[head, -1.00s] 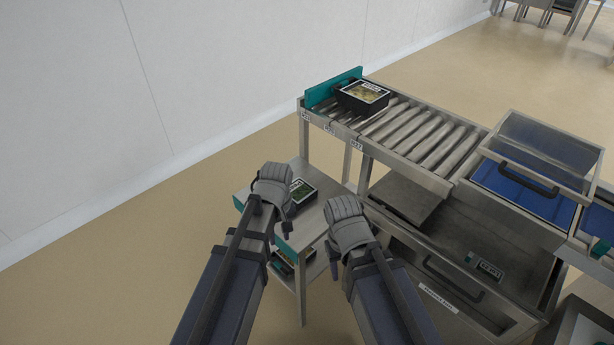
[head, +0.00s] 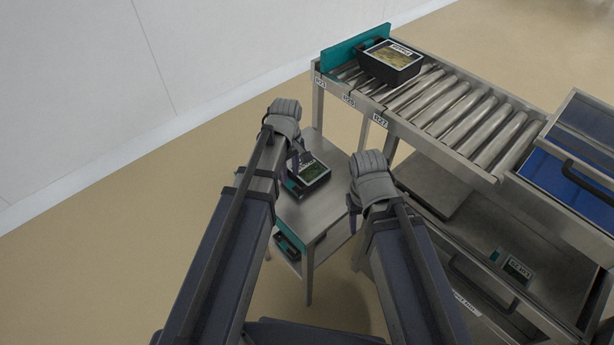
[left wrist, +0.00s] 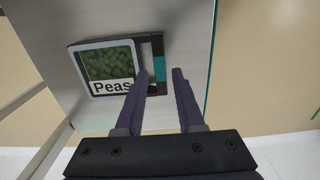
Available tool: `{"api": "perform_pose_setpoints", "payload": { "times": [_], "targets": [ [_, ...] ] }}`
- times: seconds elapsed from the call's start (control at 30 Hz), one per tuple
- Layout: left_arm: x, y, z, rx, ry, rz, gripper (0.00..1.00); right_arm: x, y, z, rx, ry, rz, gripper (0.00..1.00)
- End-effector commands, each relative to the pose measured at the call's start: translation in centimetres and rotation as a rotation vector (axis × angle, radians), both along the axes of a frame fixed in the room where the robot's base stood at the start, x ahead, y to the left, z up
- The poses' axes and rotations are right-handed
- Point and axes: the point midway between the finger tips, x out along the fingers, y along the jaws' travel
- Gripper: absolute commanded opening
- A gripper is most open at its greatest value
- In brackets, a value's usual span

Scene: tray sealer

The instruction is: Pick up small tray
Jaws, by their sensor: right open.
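A small black tray labelled "Peas" (head: 313,173) lies on the small steel side table. In the left wrist view, the tray (left wrist: 108,68) shows its green pea label and a teal strip at its right end. My left gripper (head: 299,160) is over the teal end of the tray. In the left wrist view, its fingers (left wrist: 162,74) are apart with the teal strip seen between their tips; contact cannot be told. My right gripper (head: 354,220) is open and empty beside the table's right edge, its fingers partly hidden by the wrist.
The steel side table (head: 300,215) has free surface in front of the tray. Another dark tray (head: 287,247) sits on its lower shelf. A larger black tray (head: 392,68) stands on the roller conveyor (head: 440,105) behind, with the sealer's blue part (head: 575,165) at right.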

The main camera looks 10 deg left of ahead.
Motion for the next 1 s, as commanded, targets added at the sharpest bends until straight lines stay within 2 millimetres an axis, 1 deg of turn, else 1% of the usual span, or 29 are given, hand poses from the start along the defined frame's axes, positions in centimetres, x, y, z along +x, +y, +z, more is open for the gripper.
{"api": "perform_pose_setpoints", "payload": {
  "times": [0.03,0.23,0.37,0.6,0.73,0.83,1.0],
  "targets": [
    [0.0,0.0,-0.9,0.000,0.000,0.000,0.38,0.0,0.0,-0.9,0.000,0.000,0.000,0.50],
    [0.0,0.0,-0.9,0.000,0.000,-0.001,0.38,0.0,0.0,-0.9,0.000,0.000,0.000,0.50],
    [0.1,0.1,-1.6,0.000,0.000,0.000,0.38,0.0,0.0,-1.6,0.000,0.000,0.000,0.50],
    [0.6,0.5,-4.5,0.000,0.000,0.000,0.38,0.0,0.0,-4.4,0.000,0.000,0.000,0.50],
    [0.5,0.5,-5.9,0.000,0.000,-0.001,0.38,0.0,0.0,-5.8,0.000,0.000,0.000,0.50],
    [0.5,0.5,-6.2,0.000,0.000,-0.001,0.38,0.0,0.0,-6.1,0.000,0.000,0.000,0.50],
    [0.5,0.5,-5.9,0.000,0.000,-0.001,0.38,0.0,0.0,-5.9,0.000,0.000,0.000,0.50]
  ]
}}
